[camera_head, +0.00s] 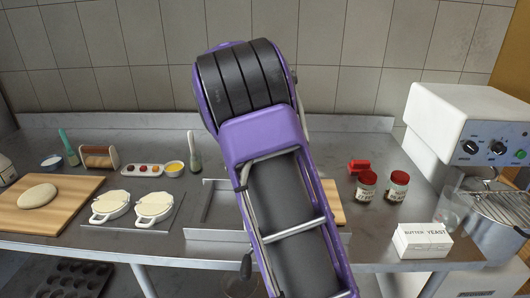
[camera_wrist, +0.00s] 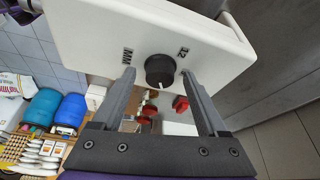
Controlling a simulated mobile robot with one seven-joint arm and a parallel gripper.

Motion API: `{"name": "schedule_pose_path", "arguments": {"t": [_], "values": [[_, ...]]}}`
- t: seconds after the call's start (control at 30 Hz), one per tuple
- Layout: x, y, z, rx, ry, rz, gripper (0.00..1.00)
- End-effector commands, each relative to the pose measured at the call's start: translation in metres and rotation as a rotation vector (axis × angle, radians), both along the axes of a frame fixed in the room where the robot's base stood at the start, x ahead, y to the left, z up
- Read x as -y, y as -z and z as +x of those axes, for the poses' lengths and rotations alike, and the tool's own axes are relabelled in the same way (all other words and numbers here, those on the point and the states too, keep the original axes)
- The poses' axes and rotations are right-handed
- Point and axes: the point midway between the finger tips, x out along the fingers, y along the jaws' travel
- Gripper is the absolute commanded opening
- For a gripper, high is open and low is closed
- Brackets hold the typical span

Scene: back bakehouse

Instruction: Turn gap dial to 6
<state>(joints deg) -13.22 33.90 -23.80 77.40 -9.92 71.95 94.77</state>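The gap dial (camera_wrist: 160,71) is a round black knob on the face of a white machine housing (camera_wrist: 110,35) in the wrist view. A light pointer mark shows on its lower edge in the picture. My gripper (camera_wrist: 158,73) is open, with one finger on each side of the dial and visible gaps between. I cannot tell how far the fingertips are from the panel. The dial and gripper are not visible in the head view.
In the head view, my purple arm hides the middle of the steel counter (camera_head: 275,125). Two white pots (camera_head: 110,206), a dough board (camera_head: 75,190), red-lidded jars (camera_head: 397,187) and a butter-and-yeast box (camera_head: 422,240) stand there. A white mixer (camera_head: 460,120) is at right.

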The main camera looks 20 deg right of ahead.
Motion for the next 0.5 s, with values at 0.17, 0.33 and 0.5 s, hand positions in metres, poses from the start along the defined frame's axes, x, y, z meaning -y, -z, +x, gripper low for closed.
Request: {"name": "schedule_pose_path", "arguments": {"t": [0.17, 0.33, 0.5], "values": [[0.0, 0.0, 0.0, 0.0, 0.0, -0.001, 0.76], [-0.002, -0.007, 0.001, 0.001, 0.0, -0.001, 0.76], [-0.013, -0.035, 0.003, 0.005, -0.001, -0.001, 0.76]]}}
